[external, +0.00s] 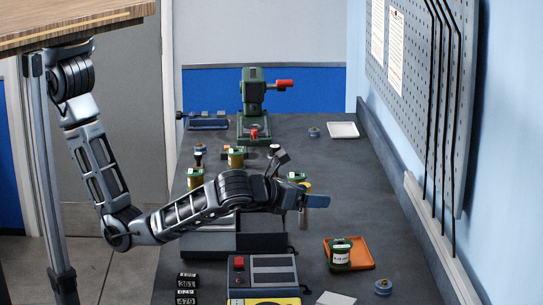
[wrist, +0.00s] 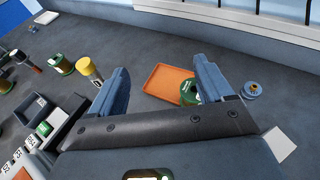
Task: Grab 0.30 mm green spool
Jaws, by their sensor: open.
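A green spool with a white label (external: 340,257) stands upright on the orange tray (external: 364,247) at the bench's right. In the wrist view this spool (wrist: 188,93) is partly hidden by my right finger. More green-flanged spools with copper-coloured windings stand farther back: one (external: 236,158) at the centre, one (external: 195,180) at the left and one (external: 297,176) partly behind my arm. I cannot read which label says 0.30 mm. My gripper (wrist: 162,80) is open and empty, above the bench and apart from the spools.
A green press with a red handle (external: 252,90) stands at the back. A grey box with a red button (external: 263,270) is at the front. A pegboard wall (external: 420,100) bounds the right side.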

